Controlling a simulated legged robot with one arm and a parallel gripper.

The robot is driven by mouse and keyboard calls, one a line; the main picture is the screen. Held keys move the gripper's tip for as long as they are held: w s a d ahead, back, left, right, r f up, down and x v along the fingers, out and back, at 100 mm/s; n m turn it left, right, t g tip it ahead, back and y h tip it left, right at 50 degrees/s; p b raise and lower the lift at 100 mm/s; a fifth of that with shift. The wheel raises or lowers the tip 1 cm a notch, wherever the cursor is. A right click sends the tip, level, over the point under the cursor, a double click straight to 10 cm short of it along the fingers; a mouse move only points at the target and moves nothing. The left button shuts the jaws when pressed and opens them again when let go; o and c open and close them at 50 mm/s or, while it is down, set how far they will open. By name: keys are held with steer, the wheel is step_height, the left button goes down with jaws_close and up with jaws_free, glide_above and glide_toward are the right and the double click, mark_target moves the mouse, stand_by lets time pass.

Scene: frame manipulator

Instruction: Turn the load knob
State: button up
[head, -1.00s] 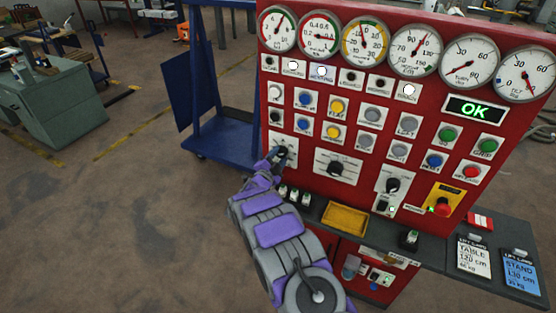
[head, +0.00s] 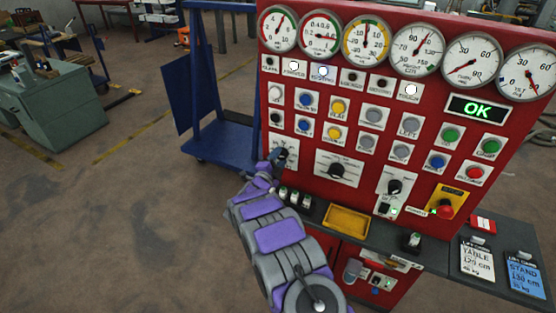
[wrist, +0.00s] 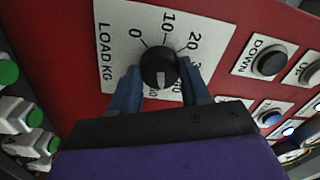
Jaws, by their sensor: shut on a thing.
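The load knob (wrist: 158,67) is a round black knob on a white plate (wrist: 112,30) marked LOAD KG, with 0, 10, 20 and higher numbers around it.
Right of the knob are a black DOWN button (wrist: 268,62) and other buttons. Another rotary knob (head: 337,170) sits right of my gripper in the head view. Below are a yellow tray (head: 345,219) and a grey shelf. A blue cart (head: 225,140) stands left.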

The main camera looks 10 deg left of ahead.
steer(key=o, duration=1.1)
steer(key=shift+f, duration=0.1)
steer(key=shift+c, duration=0.2)
steer(key=shift+s, duration=0.1)
steer(key=p+v, duration=0.2)
steer(key=v, duration=1.5)
steer(key=shift+p, duration=0.3)
steer(key=shift+a+f, duration=0.15)
steer(key=shift+a, duration=0.05)
